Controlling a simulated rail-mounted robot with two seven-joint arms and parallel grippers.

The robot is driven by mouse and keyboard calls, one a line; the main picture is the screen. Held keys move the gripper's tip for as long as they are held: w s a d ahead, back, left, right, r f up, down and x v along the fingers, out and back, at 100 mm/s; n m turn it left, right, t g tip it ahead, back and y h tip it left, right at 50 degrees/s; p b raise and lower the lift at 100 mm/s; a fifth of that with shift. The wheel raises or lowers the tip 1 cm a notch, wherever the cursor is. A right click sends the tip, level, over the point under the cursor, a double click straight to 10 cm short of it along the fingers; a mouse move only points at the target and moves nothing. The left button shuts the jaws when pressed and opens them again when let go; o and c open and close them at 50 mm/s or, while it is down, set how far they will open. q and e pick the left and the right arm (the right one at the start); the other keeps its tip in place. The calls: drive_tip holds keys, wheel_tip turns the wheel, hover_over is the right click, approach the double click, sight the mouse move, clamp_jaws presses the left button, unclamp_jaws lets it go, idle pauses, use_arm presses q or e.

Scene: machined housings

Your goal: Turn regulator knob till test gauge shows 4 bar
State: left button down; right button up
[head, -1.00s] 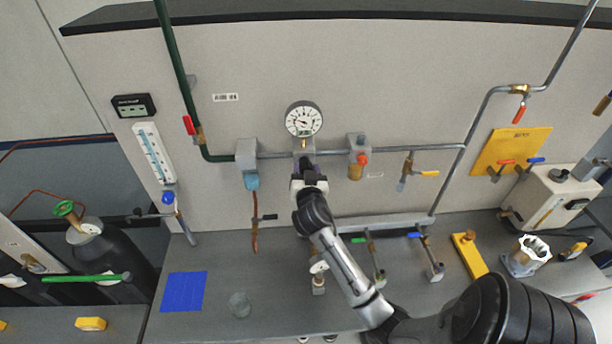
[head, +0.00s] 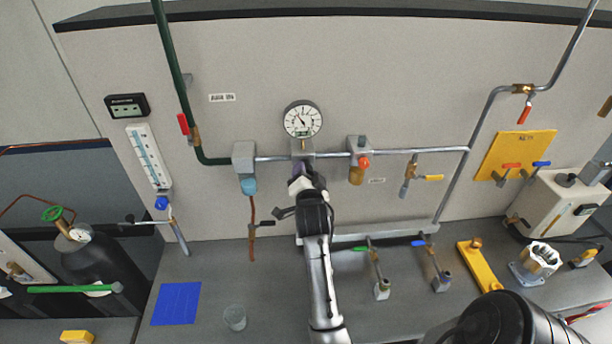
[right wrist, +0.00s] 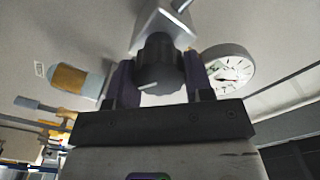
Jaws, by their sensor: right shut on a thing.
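The regulator (head: 302,148) is a grey block on the wall pipe, with the round white test gauge (head: 302,119) above it. The gauge's thin needle points up and left; its figures are too small to read surely. In the right wrist view the gauge (right wrist: 230,68) is seen at a slant. The black regulator knob (right wrist: 158,65) hangs below the regulator body, a pale mark on its lower side. My right gripper (head: 302,178) is shut on the knob, one finger on each side in the right wrist view. In the head view the gripper hides the knob. My left gripper is not in view.
A blue-capped fitting (head: 248,186) is left of the regulator and an orange-brown one (head: 357,172) right of it. Valve handles stand below right on the bench. A blue mat (head: 176,303) and a clear cup (head: 235,317) lie front left.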

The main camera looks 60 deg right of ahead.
sight(307, 169)
idle(0.4)
drive_tip(key=o, duration=0.9)
drive_tip(key=shift+r, duration=0.6)
wheel_tip(307, 169, up, 3)
drive_tip(key=shift+s+b, duration=0.1)
drive_tip(key=shift+b, duration=0.25)
drive_tip(key=s+r, duration=0.2)
drive_tip(key=s, duration=0.1)
drive_tip(key=s+d+r, duration=0.1)
drive_tip(key=s+r, duration=0.1)
drive_tip(key=s, duration=0.2)
drive_tip(key=s+r, duration=0.3)
drive_tip(key=s, duration=0.1)
drive_tip(key=shift+s+d+b, duration=0.2)
drive_tip(key=shift+d+b, duration=0.1)
drive_tip(key=shift+c, duration=0.4)
